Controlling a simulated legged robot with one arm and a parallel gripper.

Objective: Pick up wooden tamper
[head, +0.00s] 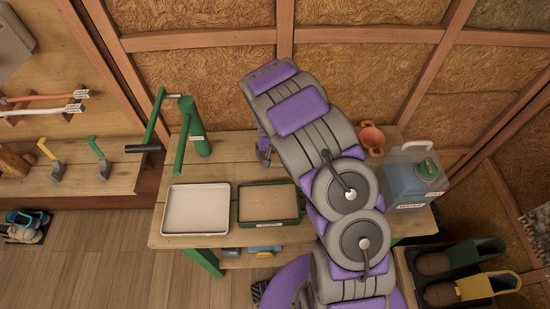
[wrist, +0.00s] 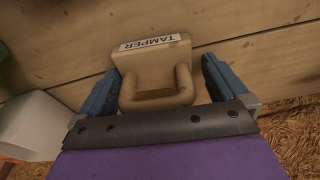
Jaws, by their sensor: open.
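The wooden tamper (wrist: 152,55) is a pale wooden block with a loop handle and a white "TAMPER" label. In the wrist view it rests on the wooden tabletop (wrist: 250,40), its handle toward my gripper. My gripper (wrist: 160,66) is open, with one blue finger on each side of the tamper's handle. A gap shows on the right; on the left the finger is very close, and I cannot tell whether it touches. In the head view my arm covers this part of the table, and the tamper is hidden.
On the workbench (head: 160,237) are a white tray (head: 196,209), a green-rimmed sand tray (head: 268,203), a green hand-operated tool (head: 194,128), an orange pot (head: 371,138) and a blue-filled jug (head: 408,182). The insulated wall stands behind. Shoes sit on a rack at lower right.

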